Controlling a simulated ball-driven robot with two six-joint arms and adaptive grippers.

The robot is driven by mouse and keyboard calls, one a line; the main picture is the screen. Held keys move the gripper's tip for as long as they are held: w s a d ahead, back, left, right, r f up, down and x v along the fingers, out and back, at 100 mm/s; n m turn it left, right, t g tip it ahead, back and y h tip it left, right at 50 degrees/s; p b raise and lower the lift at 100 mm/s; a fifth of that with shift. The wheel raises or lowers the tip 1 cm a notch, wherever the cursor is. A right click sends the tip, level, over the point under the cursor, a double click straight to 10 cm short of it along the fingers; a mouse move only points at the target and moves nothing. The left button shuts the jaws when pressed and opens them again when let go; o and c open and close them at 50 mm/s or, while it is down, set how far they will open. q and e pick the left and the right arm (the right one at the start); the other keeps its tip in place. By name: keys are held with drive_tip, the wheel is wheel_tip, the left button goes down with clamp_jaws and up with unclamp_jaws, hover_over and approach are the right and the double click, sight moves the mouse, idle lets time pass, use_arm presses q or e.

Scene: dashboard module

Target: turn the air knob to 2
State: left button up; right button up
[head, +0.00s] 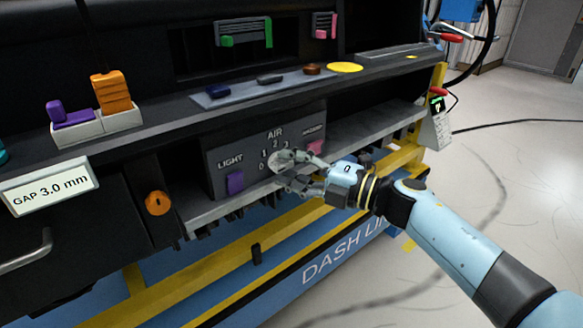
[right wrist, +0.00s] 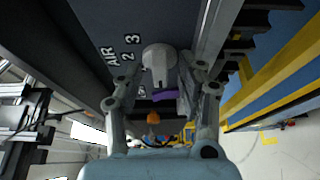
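The air knob (right wrist: 159,57) is a round light-grey dial with a raised grip, on a dark control panel (head: 215,165). Printed digits curve around it under the word AIR. In the right wrist view the 2 and 3 show beside it; which digit it points to I cannot tell. My right gripper (right wrist: 158,75) is at the panel with one finger on each side of the knob's grip. Gaps show between fingers and grip, so it looks open. In the head view the gripper (head: 293,170) partly covers the knob. My left gripper is not in view.
A purple LIGHT switch (head: 235,182) sits left of the knob and a pink HAZARD switch (head: 315,148) close to its right. A shelf above holds a grey tray (head: 240,92) with small caps. An orange knob (head: 157,203) is lower left. The floor at right is clear.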

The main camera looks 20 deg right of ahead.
clamp_jaws()
idle(0.3)
drive_tip(key=shift+f+m, duration=0.1)
drive_tip(key=shift+m, duration=0.2)
drive_tip(key=m+t+b, duration=0.1)
drive_tip(key=m, duration=0.2)
drive_tip(key=shift+f+m+y, duration=0.15)
drive_tip(key=shift+m+y, duration=0.15)
drive_tip(key=shift+y, duration=0.1)
drive_tip(key=m+t, duration=0.2)
drive_tip(key=m, duration=0.3)
drive_tip(key=shift+a+f, duration=0.1)
drive_tip(key=shift+a, duration=0.05)
drive_tip(key=m+t+h, duration=0.1)
drive_tip(key=m, duration=0.2)
drive_tip(key=m+t+h, duration=0.1)
drive_tip(key=m, duration=0.2)
drive_tip(key=shift+s+a+t, duration=0.1)
drive_tip(key=shift+t, duration=0.3)
drive_tip(key=shift+a+f+m+t+h, duration=0.1)
drive_tip(key=shift+m+t+h, duration=0.5)
drive_tip(key=shift+m, duration=1.15)
drive_tip(key=shift+m+t+h, duration=0.3)
drive_tip(key=shift+m+h, duration=0.5)
drive_tip(key=shift+m, duration=0.95)
drive_tip(key=shift+p, duration=0.3)
